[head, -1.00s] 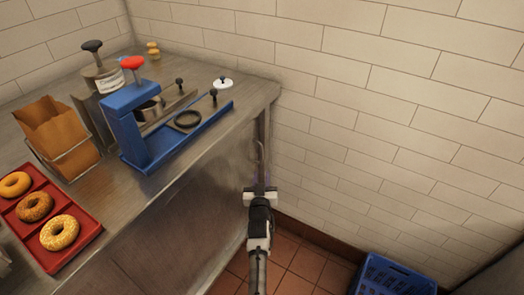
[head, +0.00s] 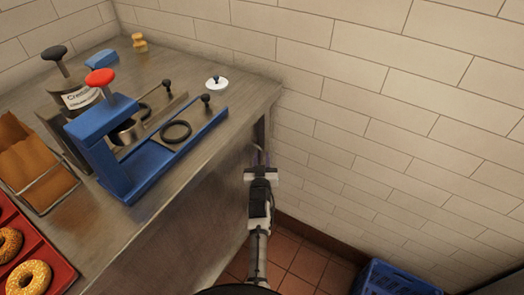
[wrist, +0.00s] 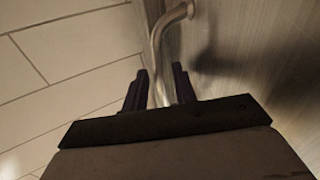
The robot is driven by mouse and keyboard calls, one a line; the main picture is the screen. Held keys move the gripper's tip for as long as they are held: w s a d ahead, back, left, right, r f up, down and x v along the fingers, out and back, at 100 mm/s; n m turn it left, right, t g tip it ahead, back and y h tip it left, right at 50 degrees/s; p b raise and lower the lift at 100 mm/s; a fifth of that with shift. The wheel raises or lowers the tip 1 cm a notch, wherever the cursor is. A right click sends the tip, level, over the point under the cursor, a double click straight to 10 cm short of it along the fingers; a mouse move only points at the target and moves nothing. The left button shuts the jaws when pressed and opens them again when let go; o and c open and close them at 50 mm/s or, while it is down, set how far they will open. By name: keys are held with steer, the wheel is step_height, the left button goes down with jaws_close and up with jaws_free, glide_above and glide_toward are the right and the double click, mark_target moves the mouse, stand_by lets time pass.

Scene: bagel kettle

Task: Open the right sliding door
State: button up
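The right sliding door (head: 205,225) is the flat metal front under the steel counter. It also fills the right of the wrist view (wrist: 255,45). Its curved metal bar handle (wrist: 157,42) stands off the door near its right end. In the wrist view my gripper (wrist: 159,85) has its two dark fingers apart, one on each side of the handle bar. A gap shows between the bar and the left finger; the right finger is close to the bar, and I cannot tell whether it touches. In the head view my gripper (head: 258,158) is at the counter's right end, below the top.
The counter top (head: 225,120) holds a blue press (head: 110,150), a red bagel tray (head: 55,272) and a brown paper bag holder (head: 35,170). A tiled wall (head: 400,130) is close on the right. A blue crate (head: 395,280) sits on the floor at lower right.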

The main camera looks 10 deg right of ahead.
steer(key=shift+w+d, duration=0.1)
steer(key=shift+w, duration=0.2)
steer(key=shift+s, duration=0.1)
jaws_close()
